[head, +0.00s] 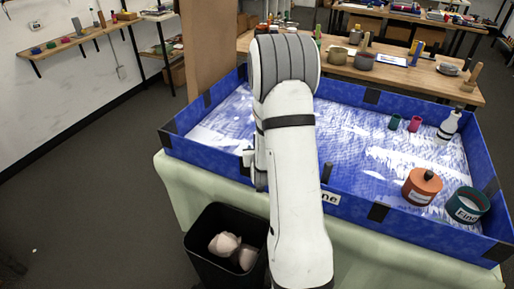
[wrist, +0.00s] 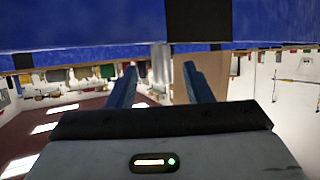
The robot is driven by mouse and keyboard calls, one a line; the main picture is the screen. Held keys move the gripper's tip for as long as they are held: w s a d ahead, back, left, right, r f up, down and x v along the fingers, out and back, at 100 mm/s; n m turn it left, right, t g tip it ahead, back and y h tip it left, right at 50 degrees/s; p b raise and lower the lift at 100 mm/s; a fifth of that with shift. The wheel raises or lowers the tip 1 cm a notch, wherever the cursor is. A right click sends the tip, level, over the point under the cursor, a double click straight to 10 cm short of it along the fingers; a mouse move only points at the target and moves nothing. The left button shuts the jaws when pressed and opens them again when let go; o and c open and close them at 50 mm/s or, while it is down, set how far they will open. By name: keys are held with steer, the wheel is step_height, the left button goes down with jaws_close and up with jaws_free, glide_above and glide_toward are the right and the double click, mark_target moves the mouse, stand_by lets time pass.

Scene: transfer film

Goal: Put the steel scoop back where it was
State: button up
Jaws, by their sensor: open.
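I cannot make out the steel scoop for certain in either view. A grey metallic upright piece (wrist: 160,62) shows between and beyond my fingers in the wrist view; I cannot tell what it is. My gripper (wrist: 160,75) is open, its two blue fingers apart, with nothing visibly held. The blue wall of the tray (wrist: 80,25) fills the top of that view. In the head view the blue-walled tray (head: 350,205) has a white, blue-streaked floor. My arm covers its left middle part and hides the gripper's fingers.
In the tray's right part stand an orange lidded pot (head: 421,188), a dark green tub (head: 467,206) labelled "Fine", small green (head: 394,122) and magenta (head: 415,124) cups and a white bottle (head: 448,127). A black bin (head: 205,255) with crumpled pieces stands in front.

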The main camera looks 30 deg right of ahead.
steer(key=s+a+r+n+g+y, duration=0.2)
steer(key=s+a+r+g+y, duration=0.2)
steer(key=s+a+r, duration=0.8)
steer(key=s+a+r+n+g, duration=0.1)
steer(key=s+a+r+g, duration=0.1)
steer(key=s, duration=0.6)
steer(key=s+a+r+n+g+y, duration=0.1)
steer(key=s+a+r+g, duration=0.1)
steer(key=s, duration=0.6)
steer(key=a+g, duration=0.1)
steer(key=a, duration=0.1)
steer(key=shift+s+a+r+b, duration=0.2)
steer(key=shift+s+a+b, duration=0.05)
steer(key=shift+a+b, duration=0.15)
